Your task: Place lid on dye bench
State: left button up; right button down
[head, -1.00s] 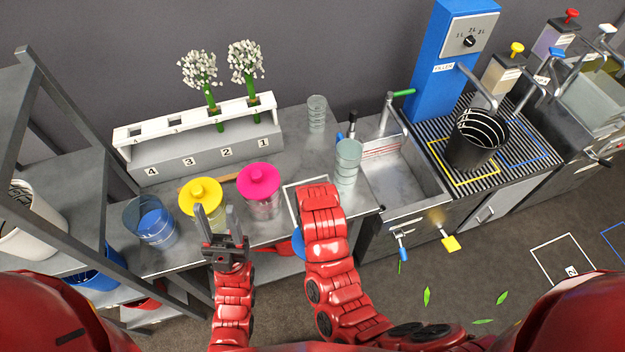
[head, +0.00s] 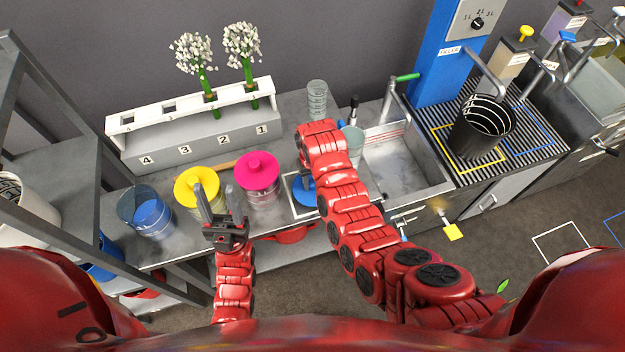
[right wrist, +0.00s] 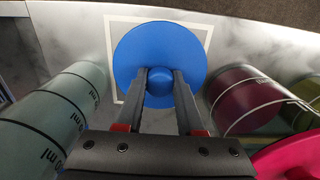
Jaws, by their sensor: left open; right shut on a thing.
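The blue lid (right wrist: 150,45) is a round disc with a knob. My right gripper (right wrist: 160,78) is shut on the knob. In the head view the lid (head: 305,191) shows partly from behind my right arm, over the white square outline (head: 288,184) on the dye bench (head: 190,238). I cannot tell whether it touches the bench. My right fingers are hidden in the head view. My left gripper (head: 220,204) is open and empty, in front of the yellow-lidded jar (head: 196,190).
A pink-lidded jar (head: 257,170) stands left of the square. An open jar of blue liquid (head: 147,213) stands at the bench's left. A clear glass (head: 353,145) stands right of the square, near the sink (head: 400,160). A flower rack (head: 190,125) is behind.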

aim_at(312, 182)
jog(key=shift+w+f, duration=0.2)
jog(key=shift+w, duration=1)
jog(key=shift+f+p, duration=0.2)
jog(key=shift+p, duration=0.3)
jog(key=shift+s+f, duration=0.15)
jog(key=shift+f, duration=1.4)
jog(key=shift+f, duration=0.2)
jog(key=c, duration=0.5)
grip_release()
jog(key=shift+r, duration=0.1)
